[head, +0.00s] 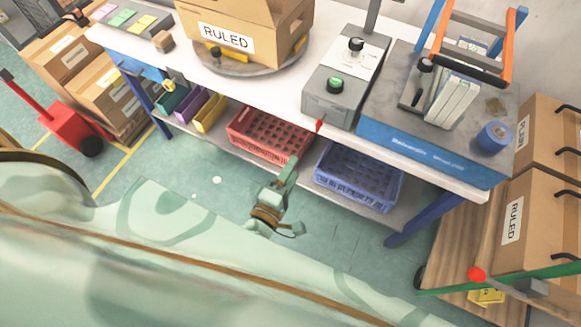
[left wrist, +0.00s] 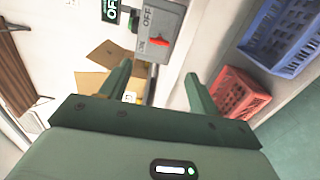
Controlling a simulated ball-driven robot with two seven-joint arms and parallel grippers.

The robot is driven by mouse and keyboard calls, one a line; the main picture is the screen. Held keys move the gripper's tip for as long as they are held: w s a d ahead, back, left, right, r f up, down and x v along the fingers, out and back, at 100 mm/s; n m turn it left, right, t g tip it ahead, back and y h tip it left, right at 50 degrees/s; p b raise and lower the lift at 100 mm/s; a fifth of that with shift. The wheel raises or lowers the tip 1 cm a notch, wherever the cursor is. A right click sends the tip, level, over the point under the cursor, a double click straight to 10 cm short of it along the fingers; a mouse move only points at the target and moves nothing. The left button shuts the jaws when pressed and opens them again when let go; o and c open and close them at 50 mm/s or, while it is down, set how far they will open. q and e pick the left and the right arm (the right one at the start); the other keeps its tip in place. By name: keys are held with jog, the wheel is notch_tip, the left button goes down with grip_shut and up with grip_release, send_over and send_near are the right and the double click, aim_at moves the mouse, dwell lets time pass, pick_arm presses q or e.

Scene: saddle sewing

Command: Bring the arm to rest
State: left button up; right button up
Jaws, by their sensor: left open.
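My left gripper (head: 287,196) hangs over the floor in front of the workbench, below the red crate (head: 268,136) in the head view. Its two green fingers are apart, with nothing between them. The left wrist view shows the same open gripper (left wrist: 160,85) from behind, with a grey switch box (left wrist: 160,24) with a red handle beyond the fingers. My right gripper is in neither view.
The white workbench (head: 285,92) carries a carton marked RULED (head: 245,30), a grey control box (head: 345,85) and a blue-based machine (head: 400,137). A blue crate (head: 358,180) sits on the lower shelf. Cartons stand at both sides. Floor (head: 335,255) around the gripper is clear.

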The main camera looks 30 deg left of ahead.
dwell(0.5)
pick_arm(q)
jog(key=s+f+m+g+h, duration=0.1)
jog(key=s+f+m+g, duration=0.35)
jog(key=f+m, duration=0.45)
jog(key=s+f+m+g+h, duration=0.2)
jog(key=s+f+m+g, duration=0.3)
jog(key=f, duration=0.5)
jog(key=s+a+f+m+g+y, duration=0.1)
jog(key=s+a+f+m+g, duration=0.1)
jog(key=s, duration=0.6)
jog(key=s+a+f+m+g+y, duration=0.1)
jog(key=s+a+f+m+g, duration=0.2)
jog(key=s+f, duration=0.3)
jog(key=s+a+f+m+g+y, duration=0.1)
jog(key=s+a+f+m+g, duration=0.1)
jog(key=s, duration=0.9)
notch_tip(320, 180, down, 3)
jog(key=a+g, duration=0.1)
jog(key=a, duration=0.1)
jog(key=shift+s+a+r+m+y, duration=0.2)
jog(key=shift+s+a+m+y, duration=0.1)
jog(key=shift+a+m, duration=0.1)
jog(key=shift+w, duration=0.1)
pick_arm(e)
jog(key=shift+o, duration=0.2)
